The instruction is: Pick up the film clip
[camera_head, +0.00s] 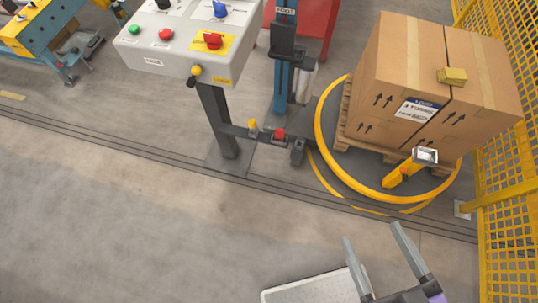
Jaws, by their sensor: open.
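My gripper (371,233) is at the bottom right, its two grey fingers spread apart with nothing between them. It is over bare floor, in front of the yellow-ringed turntable and apart from everything. I cannot tell for sure which thing is the film clip. A yellow arm with a grey metal head (426,155) stands at the turntable's front right. Small things sit on a low dark crossbar: a yellow one (253,125), a red one (279,134) and a dark one (298,150). A small yellow block (452,76) lies on the cartons.
Taped cartons (390,75) stand on a wooden pallet inside the yellow ring (328,145). A control box (185,42) on a dark post is at upper left. Yellow mesh fencing (507,215) closes the right side.

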